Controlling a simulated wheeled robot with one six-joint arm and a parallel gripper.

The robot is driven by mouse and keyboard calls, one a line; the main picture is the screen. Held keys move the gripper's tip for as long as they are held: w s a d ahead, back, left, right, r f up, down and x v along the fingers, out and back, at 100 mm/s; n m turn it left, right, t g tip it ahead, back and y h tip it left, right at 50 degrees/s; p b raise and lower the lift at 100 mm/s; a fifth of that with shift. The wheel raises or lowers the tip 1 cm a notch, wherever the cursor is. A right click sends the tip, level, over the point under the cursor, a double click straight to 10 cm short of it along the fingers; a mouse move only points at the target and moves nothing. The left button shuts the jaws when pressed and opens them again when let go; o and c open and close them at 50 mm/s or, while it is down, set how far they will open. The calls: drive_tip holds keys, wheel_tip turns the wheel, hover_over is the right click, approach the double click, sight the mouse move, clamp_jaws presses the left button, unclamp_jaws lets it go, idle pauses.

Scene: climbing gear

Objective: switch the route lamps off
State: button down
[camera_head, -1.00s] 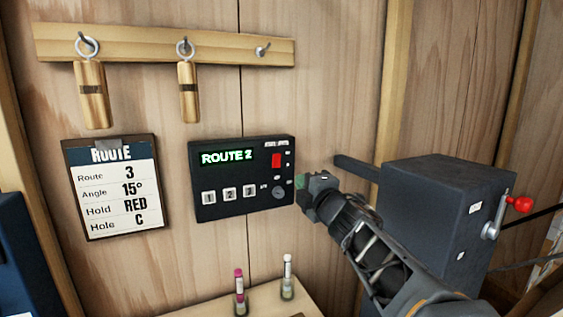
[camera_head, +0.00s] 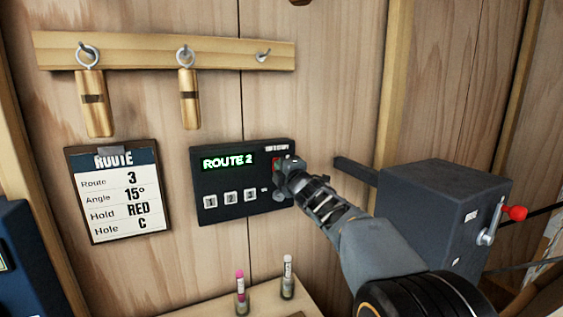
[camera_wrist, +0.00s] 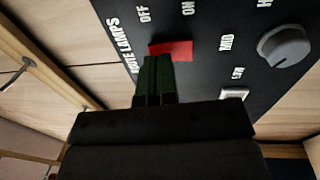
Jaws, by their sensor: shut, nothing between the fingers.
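The dark control panel (camera_head: 222,183) is on the wood wall, and its green display (camera_head: 228,161) reads "ROUTE 2". Its red rocker switch (camera_head: 275,163) is partly hidden behind my gripper (camera_head: 284,170). In the wrist view the red switch (camera_wrist: 171,50) sits by the "OFF" and "ON" labels, with "ROUTE LAMPS" printed beside it. My gripper (camera_wrist: 155,66) is shut and empty, its fingertips right at the switch's lower left edge. I cannot tell whether they touch it, or which way the switch is tipped.
A grey knob (camera_wrist: 284,46) and a pale button (camera_wrist: 234,95) are near the switch. A dark box (camera_head: 435,215) with a red-knobbed crank (camera_head: 515,213) is to the right. A route card (camera_head: 118,195) hangs left. Two small tubes stand on the ledge below.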

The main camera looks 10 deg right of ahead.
drive_tip(key=shift+w+a, duration=0.1)
drive_tip(key=shift+w, duration=0.35)
drive_tip(key=shift+w+r, duration=0.15)
idle(0.3)
drive_tip(key=r+b+v, duration=0.1)
drive_tip(key=r+v, duration=0.2)
drive_tip(key=v, duration=1)
drive_tip(key=shift+s+b, duration=0.3)
drive_tip(key=shift+s, duration=0.25)
drive_tip(key=shift+r, duration=0.15)
